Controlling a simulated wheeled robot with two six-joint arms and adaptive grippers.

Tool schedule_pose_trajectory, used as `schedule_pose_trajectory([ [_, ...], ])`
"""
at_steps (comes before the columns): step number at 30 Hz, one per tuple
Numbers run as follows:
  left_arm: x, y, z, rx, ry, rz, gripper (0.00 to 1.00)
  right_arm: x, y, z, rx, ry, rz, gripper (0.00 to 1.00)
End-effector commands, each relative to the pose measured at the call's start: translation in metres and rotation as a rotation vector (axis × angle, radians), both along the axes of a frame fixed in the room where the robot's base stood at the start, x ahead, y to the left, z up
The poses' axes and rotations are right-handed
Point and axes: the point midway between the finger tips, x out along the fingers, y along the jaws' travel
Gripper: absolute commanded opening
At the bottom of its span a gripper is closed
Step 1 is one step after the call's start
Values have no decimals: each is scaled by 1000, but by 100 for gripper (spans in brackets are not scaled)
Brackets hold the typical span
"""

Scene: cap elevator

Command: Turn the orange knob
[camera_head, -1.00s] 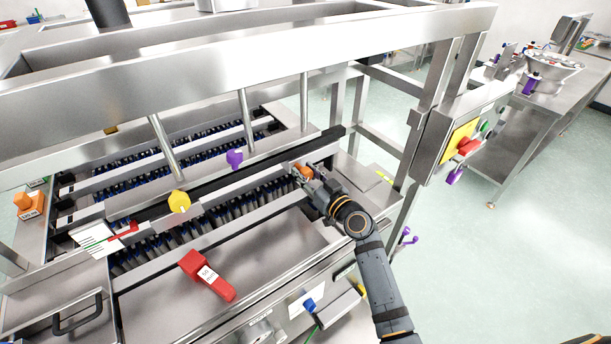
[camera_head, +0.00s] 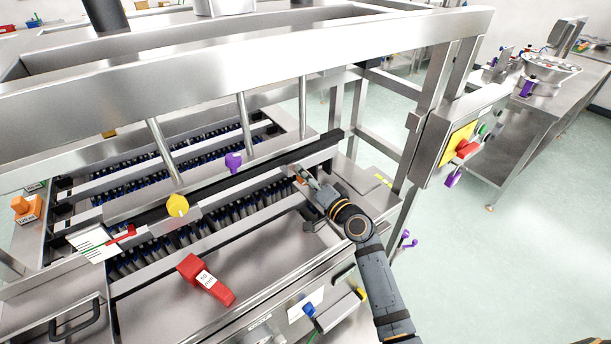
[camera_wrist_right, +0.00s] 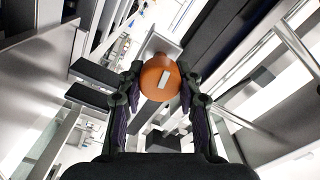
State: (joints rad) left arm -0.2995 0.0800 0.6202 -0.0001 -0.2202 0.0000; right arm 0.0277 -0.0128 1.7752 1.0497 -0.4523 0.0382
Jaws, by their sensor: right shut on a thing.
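The orange knob (camera_wrist_right: 160,78) is round with a pale rectangular mark on its face and fills the middle of the right wrist view. My right gripper (camera_wrist_right: 158,92) has a finger on each side of the knob and is shut on it. In the head view my right gripper (camera_head: 303,178) reaches to the right end of the machine's front rail and mostly hides the knob. My left gripper is not in view.
A yellow knob (camera_head: 177,205) and a purple knob (camera_head: 234,162) stand on the rail to the left. A red handle (camera_head: 205,279) lies on the front plate. A control box (camera_head: 457,140) is at the right.

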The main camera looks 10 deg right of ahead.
Motion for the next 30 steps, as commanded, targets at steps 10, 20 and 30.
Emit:
schedule_pose_trajectory([
  [10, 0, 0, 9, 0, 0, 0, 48, 0, -1, -1, 293, 123, 0, 3],
  [20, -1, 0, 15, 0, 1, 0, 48, 0, -1, -2, 505, 208, -1, 3],
  [30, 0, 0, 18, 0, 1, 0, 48, 0, -1, -3, 602, 248, -1, 3],
])
